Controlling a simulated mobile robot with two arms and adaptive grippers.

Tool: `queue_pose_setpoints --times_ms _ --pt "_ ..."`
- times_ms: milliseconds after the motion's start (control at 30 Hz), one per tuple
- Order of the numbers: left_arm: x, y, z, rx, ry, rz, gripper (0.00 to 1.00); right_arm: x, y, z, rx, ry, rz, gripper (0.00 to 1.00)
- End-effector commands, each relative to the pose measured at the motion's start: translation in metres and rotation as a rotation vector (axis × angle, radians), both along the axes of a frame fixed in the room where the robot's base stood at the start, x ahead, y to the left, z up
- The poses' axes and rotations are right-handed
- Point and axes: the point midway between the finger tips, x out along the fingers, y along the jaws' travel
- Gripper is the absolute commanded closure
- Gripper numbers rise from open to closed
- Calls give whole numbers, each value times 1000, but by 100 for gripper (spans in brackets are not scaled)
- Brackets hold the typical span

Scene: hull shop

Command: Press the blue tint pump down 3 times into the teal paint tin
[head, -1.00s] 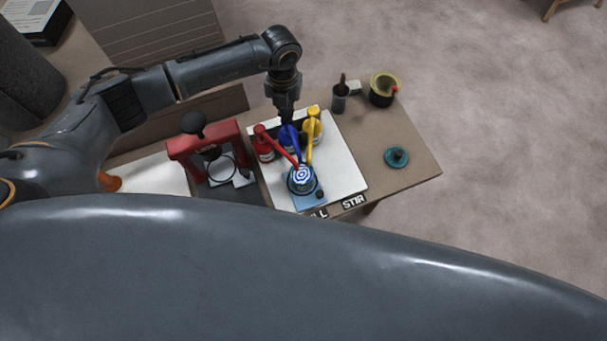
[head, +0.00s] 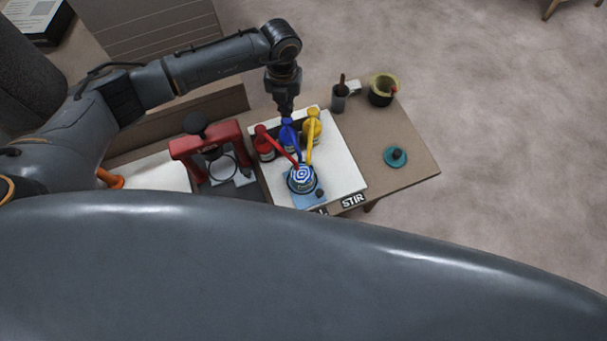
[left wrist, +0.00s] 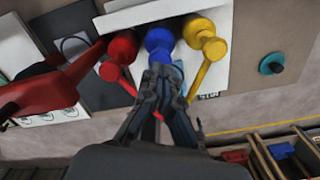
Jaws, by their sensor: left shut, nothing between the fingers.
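The blue tint pump (head: 289,134) stands between a red pump and a yellow pump on a white board. My left gripper (head: 285,113) points down just above the blue pump's head, with its fingers shut and empty. I cannot tell whether the fingertips touch it. In the left wrist view the blue head (left wrist: 159,41) shows just beyond my fingertips (left wrist: 160,72). The paint tin (head: 301,179) stands at the front of the board, below the spouts, with blue and white rings showing at its top. Its teal wall is hardly visible. My right gripper is out of view.
The red pump (head: 264,144) and yellow pump (head: 312,127) stand close on either side. A red press-like frame (head: 181,147) is to the left. A teal lid (head: 396,156), a dark cup (head: 339,99) and a yellow-rimmed pot (head: 382,90) are to the right.

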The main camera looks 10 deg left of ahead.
Motion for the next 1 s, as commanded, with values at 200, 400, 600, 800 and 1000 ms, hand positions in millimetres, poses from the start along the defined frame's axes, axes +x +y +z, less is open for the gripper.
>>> queue_pose_setpoints --times_ms 200,400,600,800,1000 --pt "0 0 26 0 -1 0 100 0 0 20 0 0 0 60" --pt "0 0 46 0 -1 -1 100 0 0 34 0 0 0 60" --pt "0 0 54 0 0 0 100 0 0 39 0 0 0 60" --pt "0 0 53 0 0 0 100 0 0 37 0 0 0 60" --pt "0 0 53 0 0 0 100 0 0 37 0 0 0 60"
